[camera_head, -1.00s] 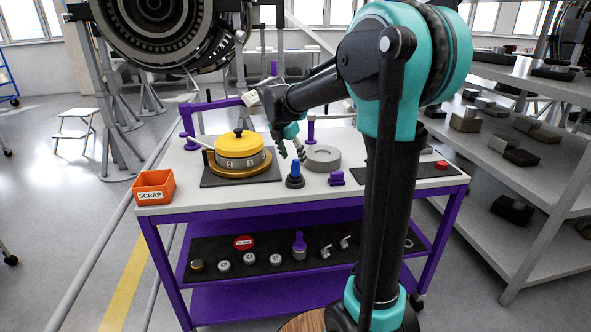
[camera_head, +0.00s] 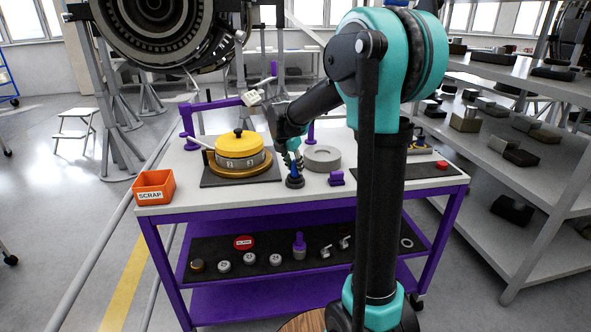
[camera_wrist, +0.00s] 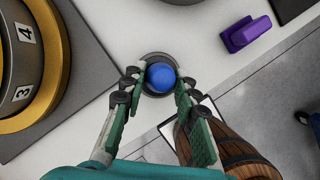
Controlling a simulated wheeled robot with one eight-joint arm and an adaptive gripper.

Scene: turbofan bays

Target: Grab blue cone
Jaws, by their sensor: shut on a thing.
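The blue cone (camera_head: 294,171) stands upright in a dark round base on the white table top, near the front edge. In the wrist view its rounded blue top (camera_wrist: 161,77) shows between the fingertips. My gripper (camera_head: 294,158) has come down over it from above, and its two green fingers (camera_wrist: 158,82) are shut on it, one on each side. The dark round base (camera_wrist: 158,88) lies under the cone. The fingers partly hide the cone's upper part in the head view.
The yellow-lidded drum (camera_head: 240,150) stands left of the cone on a dark mat. A grey ring (camera_head: 322,157) lies behind right, and a purple block (camera_head: 336,178) sits to the right. An orange scrap bin (camera_head: 154,187) is at the table's left front corner.

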